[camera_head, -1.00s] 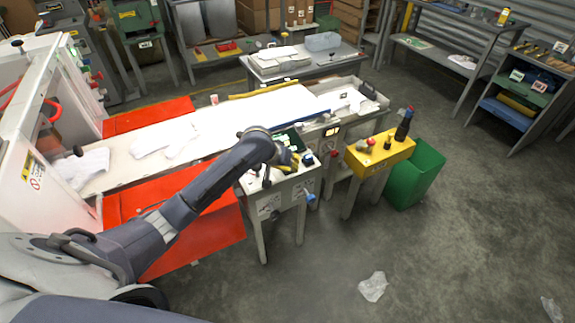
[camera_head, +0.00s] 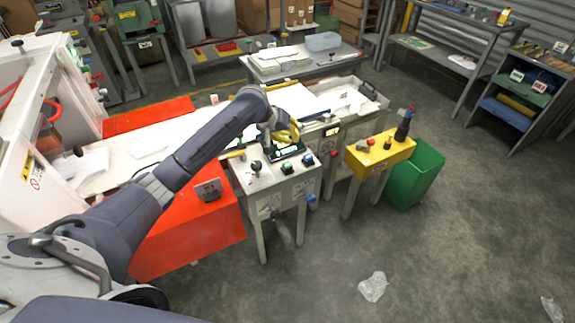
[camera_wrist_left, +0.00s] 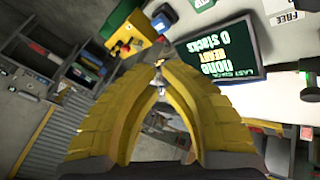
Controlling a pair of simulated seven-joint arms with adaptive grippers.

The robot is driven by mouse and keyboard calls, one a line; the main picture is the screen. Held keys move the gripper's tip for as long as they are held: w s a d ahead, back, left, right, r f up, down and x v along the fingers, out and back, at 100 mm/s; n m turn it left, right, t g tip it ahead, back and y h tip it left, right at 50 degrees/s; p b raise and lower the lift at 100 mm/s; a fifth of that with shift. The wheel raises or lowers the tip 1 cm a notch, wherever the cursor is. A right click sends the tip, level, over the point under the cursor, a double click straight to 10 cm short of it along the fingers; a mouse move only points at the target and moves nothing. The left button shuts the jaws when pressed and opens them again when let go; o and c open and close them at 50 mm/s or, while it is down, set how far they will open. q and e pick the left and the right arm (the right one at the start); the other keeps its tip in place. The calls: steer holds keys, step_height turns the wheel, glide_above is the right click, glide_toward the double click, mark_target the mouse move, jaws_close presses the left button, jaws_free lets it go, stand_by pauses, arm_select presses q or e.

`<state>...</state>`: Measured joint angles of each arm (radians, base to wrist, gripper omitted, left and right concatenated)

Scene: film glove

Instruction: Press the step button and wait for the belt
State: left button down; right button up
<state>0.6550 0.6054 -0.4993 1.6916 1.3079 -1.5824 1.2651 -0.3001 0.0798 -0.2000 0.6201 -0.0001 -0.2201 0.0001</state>
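My left gripper (camera_head: 288,130), with yellow fingers, hangs above the far edge of the white control stand (camera_head: 278,192), by its small screen (camera_head: 290,151). In the left wrist view its fingertips (camera_wrist_left: 160,64) meet, with nothing between them. The stand's top carries a black knob (camera_head: 256,167), a green button (camera_head: 287,168) and a blue-topped button (camera_head: 308,160); their labels are unreadable, so I cannot tell which is the step button. The gripper is apart from these. The white belt (camera_head: 120,176) lies behind my arm. My right gripper is not in view.
Red panels (camera_head: 190,238) flank the belt. A yellow stand (camera_head: 380,152) with a red knob and a dark bottle stands to the right, beside a green bin (camera_head: 416,175). Crumpled clear film (camera_head: 373,286) lies on the floor. The front right floor is mostly clear.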

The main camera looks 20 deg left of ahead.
mark_target(288, 166)
arm_select(q)
steer(key=shift+f, duration=0.15)
steer(key=shift+f, duration=4.25)
steer(key=c, duration=2.1)
jaws_free()
